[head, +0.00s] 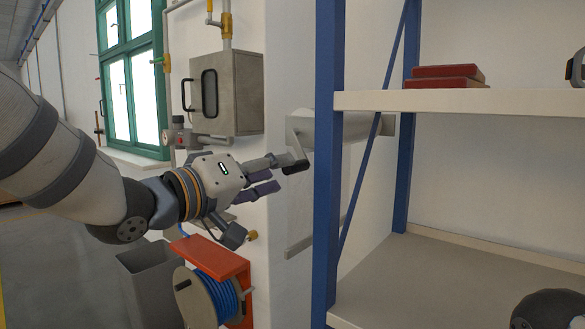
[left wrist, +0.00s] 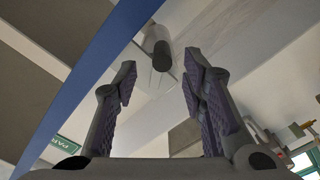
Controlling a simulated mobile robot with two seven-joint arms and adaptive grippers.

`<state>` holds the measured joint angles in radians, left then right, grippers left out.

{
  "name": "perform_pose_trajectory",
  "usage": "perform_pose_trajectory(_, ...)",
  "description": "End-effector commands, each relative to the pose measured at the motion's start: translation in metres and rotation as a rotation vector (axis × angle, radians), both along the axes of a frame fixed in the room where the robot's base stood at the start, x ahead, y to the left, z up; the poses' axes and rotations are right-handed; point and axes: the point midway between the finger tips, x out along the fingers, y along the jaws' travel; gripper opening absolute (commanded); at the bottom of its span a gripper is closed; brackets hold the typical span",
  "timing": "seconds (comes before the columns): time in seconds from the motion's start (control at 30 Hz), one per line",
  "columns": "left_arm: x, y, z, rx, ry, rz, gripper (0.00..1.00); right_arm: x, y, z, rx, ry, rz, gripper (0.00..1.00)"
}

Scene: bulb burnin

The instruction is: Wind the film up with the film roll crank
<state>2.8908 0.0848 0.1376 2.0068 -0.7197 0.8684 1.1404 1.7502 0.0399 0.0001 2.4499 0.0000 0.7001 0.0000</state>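The film roll (head: 305,130) is a pale grey cylinder on the wall behind the shelf's blue post, which hides part of it. Its crank has a dark handle (head: 294,164) at the roll's near left end. The handle also shows in the left wrist view (left wrist: 161,54), just beyond and between the fingertips. My left gripper (head: 276,175) is open, its purple-padded fingers spread and pointing at the handle. I see nothing between the fingers; whether a fingertip touches the handle I cannot tell.
A shelf with a blue post (head: 327,180) stands close to the right of my left gripper. A grey wall cabinet (head: 240,95) hangs above it. Below are an orange bracket (head: 215,255) with a blue hose reel (head: 222,295) and a grey bin (head: 150,280). Red boxes (head: 445,78) lie on the upper shelf.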

Motion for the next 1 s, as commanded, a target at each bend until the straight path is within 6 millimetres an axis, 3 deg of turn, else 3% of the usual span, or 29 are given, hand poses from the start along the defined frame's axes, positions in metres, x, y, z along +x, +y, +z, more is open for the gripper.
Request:
perform_pose_trajectory(0.1, 0.023, -0.017, -0.003, 0.000, 0.003, 0.000, 0.38, -0.001, 0.000, -0.001, 0.000, 0.004, 0.000, 0.55)
perform_pose_trajectory(0.23, 0.038, -0.028, -0.002, -0.001, 0.002, 0.000, 0.38, 0.000, 0.000, 0.000, 0.000, 0.001, 0.000, 0.55)
perform_pose_trajectory(0.57, 0.045, -0.032, -0.002, -0.003, 0.004, 0.001, 0.38, 0.000, 0.000, 0.000, 0.000, 0.000, 0.000, 0.55)
perform_pose_trajectory(0.77, 0.045, -0.032, -0.002, -0.003, 0.004, 0.001, 0.00, 0.000, 0.000, 0.000, 0.000, 0.000, 0.000, 0.55)
perform_pose_trajectory(1.0, 0.044, -0.033, 0.000, -0.035, 0.025, 0.002, 0.00, 0.000, 0.000, 0.000, 0.000, 0.000, 0.000, 0.55)
